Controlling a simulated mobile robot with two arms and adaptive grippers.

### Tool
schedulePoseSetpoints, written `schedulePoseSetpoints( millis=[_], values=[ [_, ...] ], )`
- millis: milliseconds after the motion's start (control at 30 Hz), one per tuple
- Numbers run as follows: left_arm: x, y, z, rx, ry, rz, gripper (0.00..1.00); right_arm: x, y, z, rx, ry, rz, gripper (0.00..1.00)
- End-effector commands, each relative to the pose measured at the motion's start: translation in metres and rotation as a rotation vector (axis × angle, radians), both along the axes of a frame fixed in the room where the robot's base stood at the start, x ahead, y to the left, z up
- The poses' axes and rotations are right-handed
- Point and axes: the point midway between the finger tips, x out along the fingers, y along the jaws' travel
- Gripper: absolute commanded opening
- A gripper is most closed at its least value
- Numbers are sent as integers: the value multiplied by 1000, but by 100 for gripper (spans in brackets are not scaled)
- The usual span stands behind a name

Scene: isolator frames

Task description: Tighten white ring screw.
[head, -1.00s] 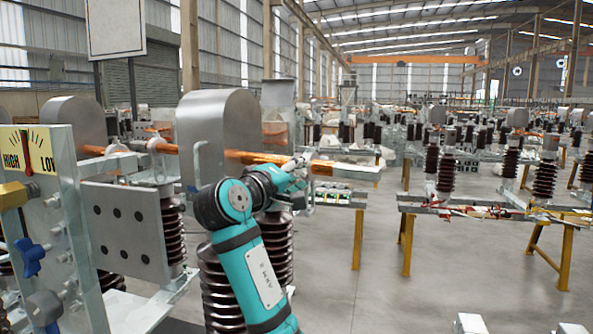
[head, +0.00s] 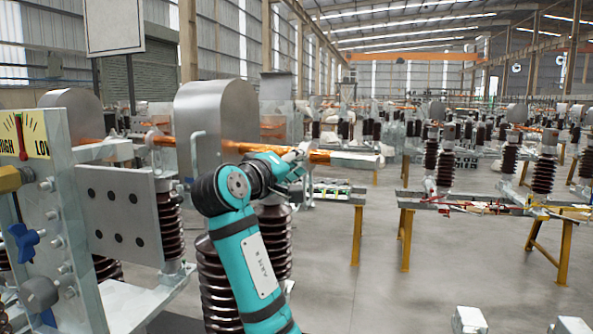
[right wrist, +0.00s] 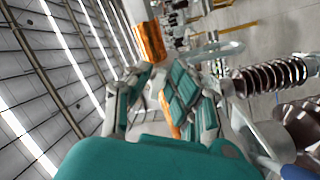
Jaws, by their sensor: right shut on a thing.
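My right gripper (head: 297,156) is beside the orange copper bar (head: 333,157), right of the rounded grey metal housing (head: 213,118). In the right wrist view its teal fingers (right wrist: 155,92) stand close together. They are shut on what looks like the white ring screw; the contact is mostly hidden. A pale ring (right wrist: 215,52) shows beyond the right finger in that view. The copper bar's orange end (right wrist: 150,42) shows above the fingertips. In the head view the ring is too small to make out. My left gripper is not in view.
A HIGH/LOW gauge panel (head: 22,140) with a blue knob (head: 23,243) stands at the left. Brown ribbed insulators (head: 220,285) are below the housing. A bench with yellow legs (head: 405,240) stands to the right, with open grey floor between.

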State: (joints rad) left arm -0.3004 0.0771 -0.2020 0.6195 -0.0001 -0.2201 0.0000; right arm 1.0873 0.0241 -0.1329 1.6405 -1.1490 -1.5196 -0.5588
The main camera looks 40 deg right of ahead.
Motion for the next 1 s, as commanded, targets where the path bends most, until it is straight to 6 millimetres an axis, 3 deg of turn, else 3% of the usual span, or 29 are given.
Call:
schedulePoseSetpoints(
  millis=[33,400,1000],
  values=[
    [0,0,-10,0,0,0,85,1,1,-4,15,-34,3,0],
    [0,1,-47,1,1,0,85,2,2,-6,161,-341,4,0],
    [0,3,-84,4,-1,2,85,5,4,-4,406,-856,2,0]
  ],
)
